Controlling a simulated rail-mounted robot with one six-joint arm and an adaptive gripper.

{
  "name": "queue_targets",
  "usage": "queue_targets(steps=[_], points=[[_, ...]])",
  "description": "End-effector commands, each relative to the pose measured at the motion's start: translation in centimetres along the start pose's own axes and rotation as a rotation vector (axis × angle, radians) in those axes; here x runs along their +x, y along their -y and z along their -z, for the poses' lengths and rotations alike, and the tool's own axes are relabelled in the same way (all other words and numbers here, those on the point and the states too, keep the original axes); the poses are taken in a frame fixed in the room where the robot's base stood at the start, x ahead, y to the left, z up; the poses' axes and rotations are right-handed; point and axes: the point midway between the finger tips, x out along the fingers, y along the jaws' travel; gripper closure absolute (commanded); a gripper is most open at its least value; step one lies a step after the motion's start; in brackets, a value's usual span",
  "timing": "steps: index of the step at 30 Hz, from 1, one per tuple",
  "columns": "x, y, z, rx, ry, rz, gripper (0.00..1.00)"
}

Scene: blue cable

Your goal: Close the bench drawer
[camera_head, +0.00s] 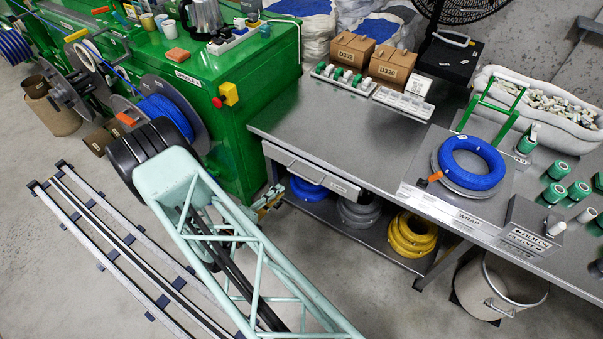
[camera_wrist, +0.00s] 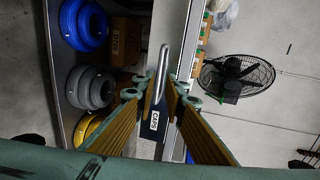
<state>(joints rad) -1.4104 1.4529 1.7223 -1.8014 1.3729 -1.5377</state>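The bench drawer (camera_head: 310,172) is a light grey front with a bar handle and a small label, under the left part of the steel bench top (camera_head: 330,128). How far it stands out is hard to tell in the head view. In the wrist view, turned on its side, the silver handle bar (camera_wrist: 162,68) and a small white label (camera_wrist: 154,121) show between the fingers. My gripper (camera_wrist: 157,92) is open, its yellow-padded fingers on either side of the handle with gaps visible. Contact cannot be seen.
Blue, grey and yellow cable coils (camera_head: 412,235) lie on the shelf below the drawer. A green machine (camera_head: 225,95) stands left of the bench. A bin (camera_head: 500,288) stands under the bench at right. The floor in front is clear beside my rail.

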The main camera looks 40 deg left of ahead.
Motion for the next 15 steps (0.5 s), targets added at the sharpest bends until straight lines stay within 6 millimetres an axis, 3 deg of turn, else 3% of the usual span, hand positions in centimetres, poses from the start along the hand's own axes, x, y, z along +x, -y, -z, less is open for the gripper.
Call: queue_targets(steps=[15], points=[[1.2,0.0,0.0,0.002,-0.001,0.0,0.89]])
